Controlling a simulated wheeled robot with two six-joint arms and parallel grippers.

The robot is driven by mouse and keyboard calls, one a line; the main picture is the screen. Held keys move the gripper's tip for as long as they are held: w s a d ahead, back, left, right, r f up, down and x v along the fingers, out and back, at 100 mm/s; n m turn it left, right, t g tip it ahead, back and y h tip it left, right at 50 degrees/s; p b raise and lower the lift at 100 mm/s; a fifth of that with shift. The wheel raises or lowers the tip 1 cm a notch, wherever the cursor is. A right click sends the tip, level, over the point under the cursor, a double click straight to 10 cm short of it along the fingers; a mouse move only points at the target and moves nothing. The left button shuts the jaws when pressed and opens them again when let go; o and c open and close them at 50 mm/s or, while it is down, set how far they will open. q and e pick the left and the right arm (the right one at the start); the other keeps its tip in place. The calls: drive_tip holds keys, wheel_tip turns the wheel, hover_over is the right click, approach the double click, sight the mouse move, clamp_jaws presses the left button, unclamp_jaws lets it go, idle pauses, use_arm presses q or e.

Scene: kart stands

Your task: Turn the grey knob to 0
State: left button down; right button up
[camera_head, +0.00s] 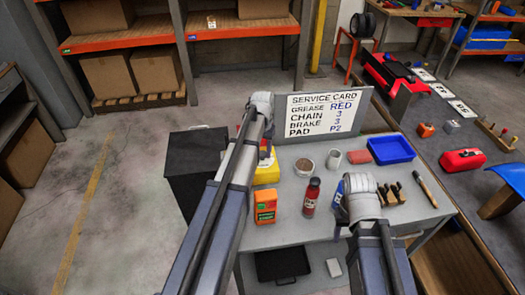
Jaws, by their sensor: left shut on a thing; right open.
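I cannot make out a grey knob; it may be hidden behind my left arm. My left gripper (262,112) is at the end of the arm reaching to the far side of the table, by the service card. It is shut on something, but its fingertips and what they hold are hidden. A yellow object (268,172) shows partly behind that arm. An orange box with a green and dark face (265,206) stands in front of it. My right gripper (392,193) is open and appears empty over the right part of the table.
The service card (322,113) stands at the table's back. A black cabinet (192,160) stands left.

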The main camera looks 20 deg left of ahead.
sight(262, 154)
use_arm(q)
drive_tip(key=n, duration=0.5)
drive_tip(key=shift+n, duration=0.4)
idle(0.4)
drive_tip(key=shift+c, duration=1.8)
unclamp_jaws()
wheel_tip(262, 154, up, 8)
drive_tip(key=p, duration=0.8)
drive_tip(key=shift+f, duration=0.1)
